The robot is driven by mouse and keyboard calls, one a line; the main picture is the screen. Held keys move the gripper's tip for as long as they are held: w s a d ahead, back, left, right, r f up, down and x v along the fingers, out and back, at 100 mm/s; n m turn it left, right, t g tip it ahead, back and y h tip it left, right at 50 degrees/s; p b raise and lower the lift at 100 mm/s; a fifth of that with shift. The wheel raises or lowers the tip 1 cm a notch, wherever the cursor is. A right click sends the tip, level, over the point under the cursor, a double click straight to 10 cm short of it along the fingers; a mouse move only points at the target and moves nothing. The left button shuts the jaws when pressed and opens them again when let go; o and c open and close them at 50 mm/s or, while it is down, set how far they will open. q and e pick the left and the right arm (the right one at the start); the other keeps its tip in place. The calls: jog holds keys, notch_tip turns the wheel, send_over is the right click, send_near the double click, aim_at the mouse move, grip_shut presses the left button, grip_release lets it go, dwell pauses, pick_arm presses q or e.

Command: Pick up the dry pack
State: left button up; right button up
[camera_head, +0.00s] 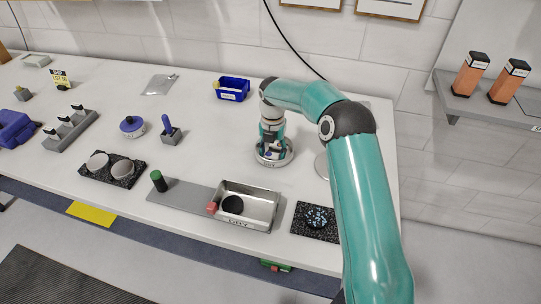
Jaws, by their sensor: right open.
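My right gripper (270,153) points down over a round metal dish (261,162) on the white table, right of centre. Its fingers are small and dark here and reach close to the dish. A small bluish-purple item shows at the fingers, too small to identify. I cannot tell for sure which thing is the dry pack. A flat silvery pouch (160,84) lies at the back of the table, far left of my right gripper and apart from it. My left gripper is not in view.
A blue bin (233,88) stands behind the gripper. A metal tray (262,206) and a dark mat (309,230) lie near the front edge. Another round dish (321,166) is partly hidden by my arm. Two orange-and-black blocks (469,75) stand on a shelf at right.

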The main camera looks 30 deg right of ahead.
jog(key=shift+f, duration=0.35)
jog(key=c, duration=0.4)
jog(key=shift+c, duration=0.2)
jog(key=shift+r, duration=0.15)
